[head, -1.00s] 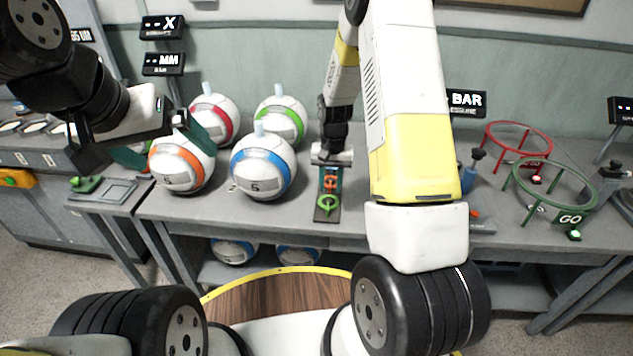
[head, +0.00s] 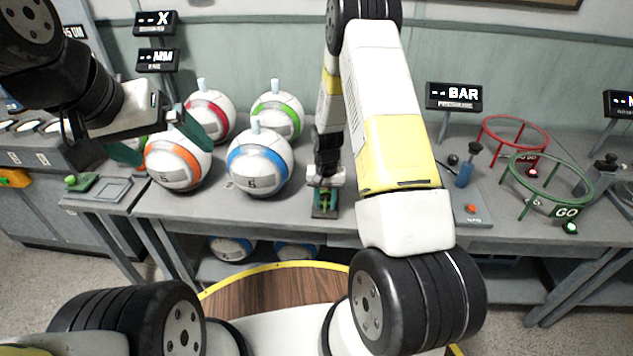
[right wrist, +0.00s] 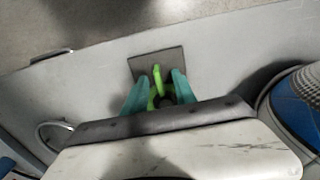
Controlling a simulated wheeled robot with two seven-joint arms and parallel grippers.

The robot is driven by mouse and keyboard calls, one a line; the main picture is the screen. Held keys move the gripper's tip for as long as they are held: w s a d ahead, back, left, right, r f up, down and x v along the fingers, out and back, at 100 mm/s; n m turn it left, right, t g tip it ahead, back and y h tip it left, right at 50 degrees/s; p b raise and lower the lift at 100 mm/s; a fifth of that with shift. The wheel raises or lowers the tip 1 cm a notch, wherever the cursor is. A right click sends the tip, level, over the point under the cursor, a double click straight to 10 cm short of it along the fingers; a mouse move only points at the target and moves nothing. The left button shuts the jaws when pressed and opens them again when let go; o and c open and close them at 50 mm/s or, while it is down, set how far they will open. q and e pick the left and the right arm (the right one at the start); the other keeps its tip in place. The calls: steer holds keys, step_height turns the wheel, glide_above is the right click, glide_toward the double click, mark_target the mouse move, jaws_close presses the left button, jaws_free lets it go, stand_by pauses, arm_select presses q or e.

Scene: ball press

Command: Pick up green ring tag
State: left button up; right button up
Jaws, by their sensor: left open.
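The green ring tag (right wrist: 157,85) stands on a small dark square plate (right wrist: 172,62) in the right wrist view. My right gripper (right wrist: 160,85) reaches down over it with teal fingers on either side of the tag. The fingers look apart, with the tag between them; whether they touch it is hard to tell. In the head view my right gripper (head: 325,200) is at the front of the bench and largely covers the tag. My left gripper (head: 172,150) is open and empty, in front of the orange-banded ball (head: 178,162).
Blue-banded (head: 259,165), red-banded (head: 212,115) and green-banded (head: 278,115) balls stand on the bench left of my right gripper. Red (head: 515,130) and green (head: 550,178) ring stands are at the right. A blue cylinder (head: 464,174) stands nearer.

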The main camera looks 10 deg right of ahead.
jaws_close()
steer(key=shift+r, duration=0.15)
